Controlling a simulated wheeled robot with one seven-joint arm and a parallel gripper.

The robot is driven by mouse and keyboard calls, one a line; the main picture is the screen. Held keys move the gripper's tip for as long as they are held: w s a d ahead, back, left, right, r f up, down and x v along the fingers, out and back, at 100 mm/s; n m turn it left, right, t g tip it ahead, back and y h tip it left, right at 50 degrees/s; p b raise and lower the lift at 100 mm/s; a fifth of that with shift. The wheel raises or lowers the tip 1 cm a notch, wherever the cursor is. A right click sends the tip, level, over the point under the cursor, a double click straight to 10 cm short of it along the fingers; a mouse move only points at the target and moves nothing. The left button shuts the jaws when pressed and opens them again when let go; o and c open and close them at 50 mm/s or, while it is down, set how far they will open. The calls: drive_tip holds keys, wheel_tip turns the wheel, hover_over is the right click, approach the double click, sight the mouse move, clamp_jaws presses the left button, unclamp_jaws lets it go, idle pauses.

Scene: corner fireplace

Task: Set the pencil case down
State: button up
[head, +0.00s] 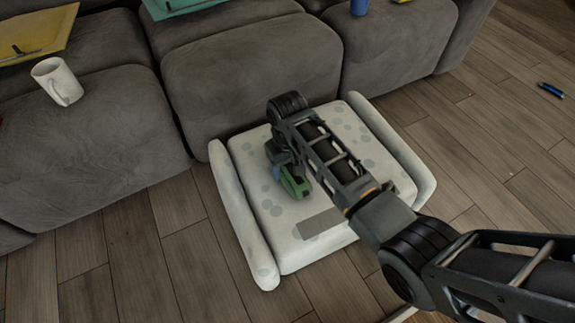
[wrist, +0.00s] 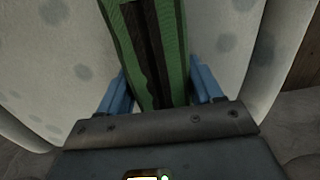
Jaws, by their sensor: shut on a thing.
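The pencil case is green with a dark strip along its middle; it shows in the wrist view (wrist: 178,40) and, partly hidden by my arm, in the head view (head: 294,184). My gripper (wrist: 161,85) is shut on it, with one blue finger on each side. In the head view my gripper (head: 283,172) points down over a white padded seat (head: 262,222) with grey spots. The case is over or on this seat; I cannot tell whether it touches the surface.
The seat has raised padded sides (head: 237,212) and a flat grey rectangle (head: 318,223) on its front part. A dark grey sofa (head: 245,75) stands behind, with a white mug (head: 57,81) on it. A blue object (head: 551,90) lies on the wooden floor at right.

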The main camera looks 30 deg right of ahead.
drive_tip(key=o, duration=1.2)
wheel_tip(320, 180, up, 12)
drive_tip(key=p, duration=0.5)
drive_tip(key=shift+r, duration=0.1)
